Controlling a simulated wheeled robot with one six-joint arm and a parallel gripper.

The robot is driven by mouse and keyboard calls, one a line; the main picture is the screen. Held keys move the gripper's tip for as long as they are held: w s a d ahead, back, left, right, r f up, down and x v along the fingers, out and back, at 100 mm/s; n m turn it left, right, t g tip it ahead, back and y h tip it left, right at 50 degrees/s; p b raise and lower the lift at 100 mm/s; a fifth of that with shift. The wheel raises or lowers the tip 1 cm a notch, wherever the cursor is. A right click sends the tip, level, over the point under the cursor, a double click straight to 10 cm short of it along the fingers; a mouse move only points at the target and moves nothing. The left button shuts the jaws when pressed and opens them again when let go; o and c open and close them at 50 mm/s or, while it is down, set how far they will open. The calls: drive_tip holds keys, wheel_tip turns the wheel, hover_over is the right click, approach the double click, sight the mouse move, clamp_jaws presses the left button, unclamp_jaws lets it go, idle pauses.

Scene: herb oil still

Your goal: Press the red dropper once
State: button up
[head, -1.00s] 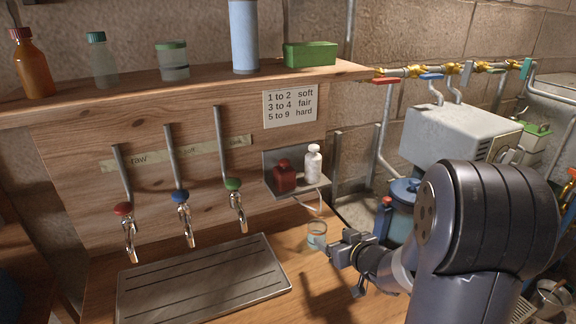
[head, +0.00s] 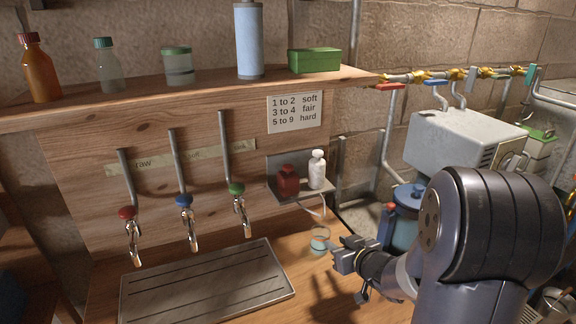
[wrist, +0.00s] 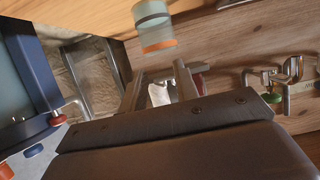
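The red dropper (head: 288,181) stands on a small metal shelf (head: 310,192) on the wooden panel, left of the white dropper (head: 317,170). In the wrist view a sliver of the red dropper (wrist: 199,82) shows beside one finger, mostly hidden. The white dropper (wrist: 158,94) shows between the fingers, farther off. My gripper (head: 339,255) is low in front of the shelf, apart from both droppers. In the wrist view my gripper (wrist: 158,88) has its fingers apart, with nothing held.
A small glass (head: 320,241) stands on the counter close to my gripper's tips; the wrist view shows the glass (wrist: 155,25) beside the fingers. Three taps and a drip tray (head: 207,282) are at left. A blue container (head: 405,215) stands at right.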

clamp_jaws()
idle(1.0)
